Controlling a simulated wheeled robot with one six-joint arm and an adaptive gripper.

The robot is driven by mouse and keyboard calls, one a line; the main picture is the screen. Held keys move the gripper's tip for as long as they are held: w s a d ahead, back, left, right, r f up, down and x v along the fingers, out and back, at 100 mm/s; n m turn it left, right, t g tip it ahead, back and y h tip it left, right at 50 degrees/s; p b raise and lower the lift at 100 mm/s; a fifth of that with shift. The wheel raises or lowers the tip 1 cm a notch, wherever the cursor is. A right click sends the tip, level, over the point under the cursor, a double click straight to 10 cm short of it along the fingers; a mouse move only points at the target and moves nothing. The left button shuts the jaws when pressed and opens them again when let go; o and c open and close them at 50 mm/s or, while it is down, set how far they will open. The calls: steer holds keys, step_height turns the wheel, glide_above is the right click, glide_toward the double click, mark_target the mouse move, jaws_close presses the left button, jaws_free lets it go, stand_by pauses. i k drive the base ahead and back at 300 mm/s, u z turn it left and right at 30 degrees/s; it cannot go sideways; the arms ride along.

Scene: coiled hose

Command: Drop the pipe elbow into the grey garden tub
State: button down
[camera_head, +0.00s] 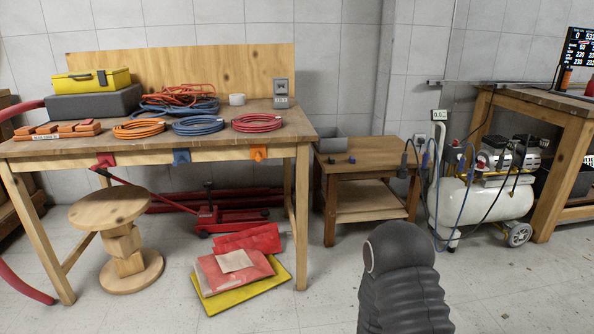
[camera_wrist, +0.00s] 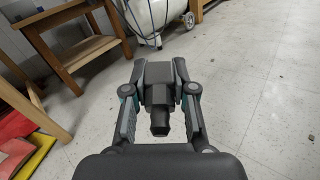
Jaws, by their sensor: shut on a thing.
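My gripper (camera_wrist: 160,98) shows in the wrist view, with its two fingers closed on either side of a dark grey fitting. This fitting, the pipe elbow (camera_wrist: 158,97), has a block-like upper part and a narrower faceted end. Its bend is hard to make out. It is held above the bare floor. In the head view, a grey open-topped container (camera_head: 330,140), which looks like the grey garden tub, stands at the back left of the low wooden table. Its inside is mostly hidden. My gripper is not visible in the head view.
Small dark pieces (camera_head: 351,160) lie on the low wooden table (camera_head: 375,168). A workbench (camera_head: 70,147) with coiled hoses stands left, an air compressor (camera_head: 490,200) right. A stool (camera_head: 110,208) and red and yellow packets (camera_head: 235,285) occupy the floor at left. The right floor is clear.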

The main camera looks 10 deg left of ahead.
mark_target(335, 151)
steer(key=u, duration=0.15)
steer(key=i, duration=1.6)
steer(key=z, duration=0.1)
